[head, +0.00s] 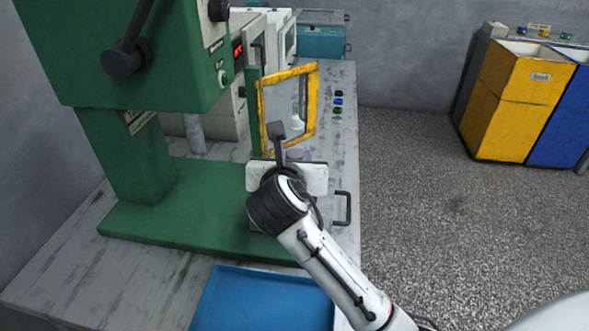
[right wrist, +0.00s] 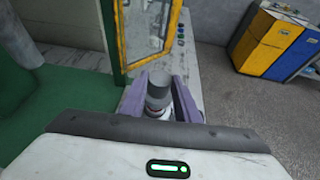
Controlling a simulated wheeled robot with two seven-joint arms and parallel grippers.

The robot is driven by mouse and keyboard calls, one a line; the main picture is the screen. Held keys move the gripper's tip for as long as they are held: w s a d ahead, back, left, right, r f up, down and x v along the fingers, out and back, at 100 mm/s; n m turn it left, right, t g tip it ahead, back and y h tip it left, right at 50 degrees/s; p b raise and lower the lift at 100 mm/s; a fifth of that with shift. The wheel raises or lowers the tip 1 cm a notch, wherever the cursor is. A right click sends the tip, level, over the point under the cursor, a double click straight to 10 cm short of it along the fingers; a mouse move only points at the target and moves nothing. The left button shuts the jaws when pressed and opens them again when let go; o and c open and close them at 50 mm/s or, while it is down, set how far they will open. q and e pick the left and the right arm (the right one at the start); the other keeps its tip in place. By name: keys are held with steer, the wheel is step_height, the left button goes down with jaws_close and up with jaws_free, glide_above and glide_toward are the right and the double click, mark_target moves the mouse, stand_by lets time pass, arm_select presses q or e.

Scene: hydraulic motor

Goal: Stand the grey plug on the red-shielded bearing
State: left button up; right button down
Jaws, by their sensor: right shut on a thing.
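The grey plug (right wrist: 158,88) is a short upright cylinder in the right wrist view. My right gripper (right wrist: 158,84) is shut on it, with a purple finger on each side. A pale part shows just under the plug between the fingers; I cannot tell whether it belongs to the plug. In the head view my right gripper (head: 297,155) is over the bench, in front of the yellow-framed guard, mostly hidden by my wrist, which also hides the plug. I cannot make out the red-shielded bearing in either view. My left gripper is not in view.
A green press (head: 140,150) stands on the bench at left, with a yellow-framed guard (head: 312,107) beside my gripper. A blue tray (head: 262,300) lies at the front. Several small dark, blue and green parts (head: 338,100) line the bench's right edge. Yellow and blue bins (head: 515,100) stand beyond.

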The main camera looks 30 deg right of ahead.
steer(key=shift+f, duration=1.2)
steer(key=c, duration=1.4)
jaws_free()
steer(key=shift+f, duration=0.25)
steer(key=shift+o, duration=0.2)
steer(key=shift+s+a+r, duration=0.1)
steer(key=shift+r, duration=0.15)
steer(key=v, duration=1.1)
steer(key=shift+s+a+p, duration=0.2)
steer(key=shift+s+p, duration=0.1)
steer(key=shift+p, duration=0.15)
